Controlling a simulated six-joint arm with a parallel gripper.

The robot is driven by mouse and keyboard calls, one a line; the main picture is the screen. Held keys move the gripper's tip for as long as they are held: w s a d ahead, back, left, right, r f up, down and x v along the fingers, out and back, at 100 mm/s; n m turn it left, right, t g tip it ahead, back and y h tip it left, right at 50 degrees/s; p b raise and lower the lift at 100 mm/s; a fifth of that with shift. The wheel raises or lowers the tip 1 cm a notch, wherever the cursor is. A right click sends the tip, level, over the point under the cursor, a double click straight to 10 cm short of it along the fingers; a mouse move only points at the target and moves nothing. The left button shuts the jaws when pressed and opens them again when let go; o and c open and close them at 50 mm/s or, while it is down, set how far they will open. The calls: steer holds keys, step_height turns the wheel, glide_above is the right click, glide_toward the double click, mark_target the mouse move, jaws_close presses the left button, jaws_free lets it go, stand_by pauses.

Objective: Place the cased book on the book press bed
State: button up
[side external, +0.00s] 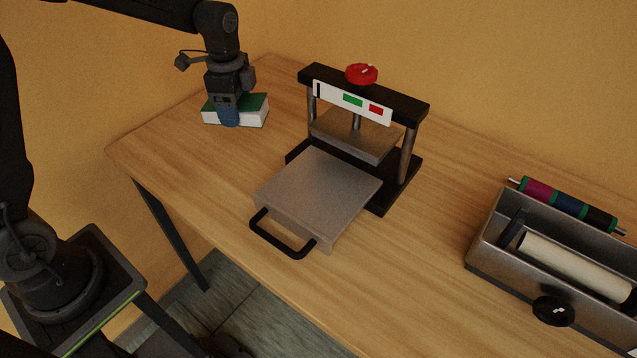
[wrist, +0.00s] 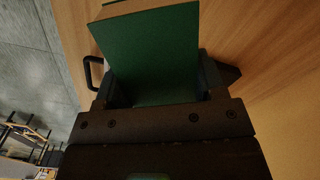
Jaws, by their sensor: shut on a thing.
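The cased book (side external: 252,112) has a green cover and white page edges, and is at the back left of the table in the side view. My gripper (side external: 230,116) is shut on it from above. In the wrist view the green cover (wrist: 155,50) fills the space between the fingers of my gripper (wrist: 155,95). I cannot tell whether the book touches the table. The book press bed (side external: 318,190) is a flat grey plate, pulled out in front of the press and empty. It lies to the right of the book and nearer the front edge.
The press frame (side external: 365,93) stands behind the bed with a red knob (side external: 361,74) on top. A black handle (side external: 282,236) sticks out from the bed's front. A metal tray (side external: 497,235) with a white roller (side external: 575,265) is at the right. Bare wood lies between book and press.

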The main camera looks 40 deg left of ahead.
steer(key=d+m, duration=0.2)
steer(key=d+r+m, duration=0.1)
steer(key=d, duration=0.2)
steer(key=d+m, duration=0.2)
steer(key=d, duration=0.1)
steer(key=shift+w+d+r+m, duration=0.2)
steer(key=shift+w+m, duration=0.05)
steer(key=shift+m, duration=0.05)
glide_above(320, 186)
steer(key=f, duration=0.6)
steer(key=shift+a+f, duration=0.15)
steer(key=shift+a, duration=0.15)
steer(key=shift+d+f, duration=0.3)
steer(key=shift+d, duration=0.05)
steer(key=shift+f, duration=1.95)
steer(key=shift+f, duration=0.1)
steer(key=o, duration=1)
step_height(320, 186, up, 12)
steer(key=shift+r, duration=0.2)
